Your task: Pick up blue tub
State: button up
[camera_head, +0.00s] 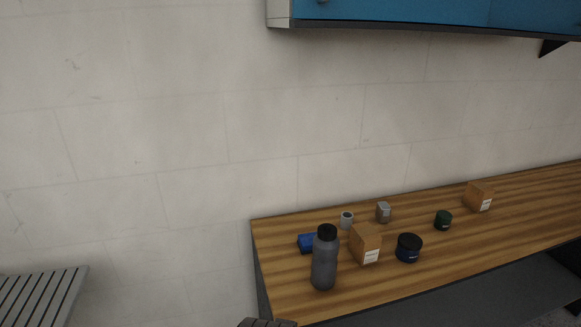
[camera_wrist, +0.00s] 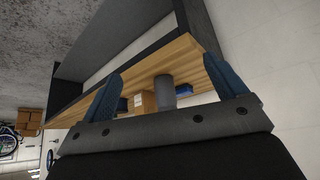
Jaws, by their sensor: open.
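In the wrist view a small dark blue patch (camera_wrist: 122,104) beside the left finger is probably the tub, mostly hidden by that finger. I cannot make out the gripper in the head view.
A tall grey bottle (camera_head: 324,264), a blue box (camera_head: 306,243) and the cardboard box (camera_head: 365,243) stand left of the tub. A grey cup (camera_head: 347,220), grey block (camera_head: 383,212), green tub (camera_head: 443,220) and second cardboard box (camera_head: 478,197) stand behind. A blue cabinet (camera_head: 420,14) hangs above.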

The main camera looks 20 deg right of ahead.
jog(key=w+d+r+m+g, duration=0.2)
jog(key=w+d+r+m, duration=0.1)
jog(key=w+d+r, duration=0.65)
jog(key=w+d+r+m+g, duration=0.1)
jog(key=w+d+r+m, duration=0.1)
jog(key=w+d+r, duration=0.35)
jog(key=m+g+y, duration=0.2)
jog(key=m+y, duration=0.1)
jog(key=m, duration=0.3)
send_over(411, 240)
notch_tip(411, 240, down, 7)
notch_tip(411, 240, down, 17)
jog(key=shift+r, duration=0.1)
jog(key=c, duration=1.2)
